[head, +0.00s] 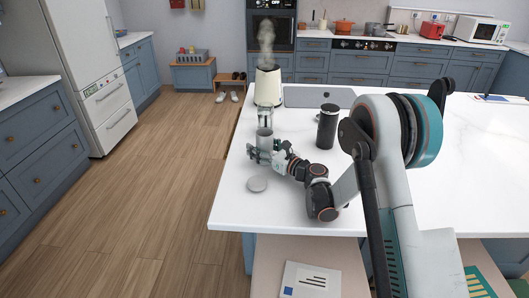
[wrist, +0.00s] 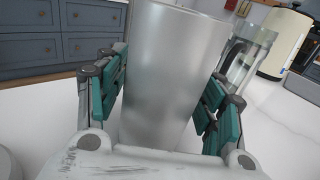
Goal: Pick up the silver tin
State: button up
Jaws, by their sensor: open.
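The silver tin (head: 265,138) stands upright on the white counter near its left edge. In the wrist view the tin (wrist: 165,80) fills the middle, between the two teal-padded fingers. My gripper (head: 262,155) is open around the tin's lower part, with a finger on each side. The pads lie very close to the tin's sides; I cannot tell whether they touch it. The tin's base is hidden behind the gripper.
A glass jar (head: 265,117) stands just behind the tin, with a steaming cream kettle (head: 268,88) beyond. A black tumbler (head: 327,127) stands to the right. A flat grey disc (head: 257,184) lies in front. A grey slab (head: 320,97) lies farther back.

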jog(key=shift+x, duration=1.15)
jog(key=c, duration=1.2)
jog(key=shift+c, duration=0.7)
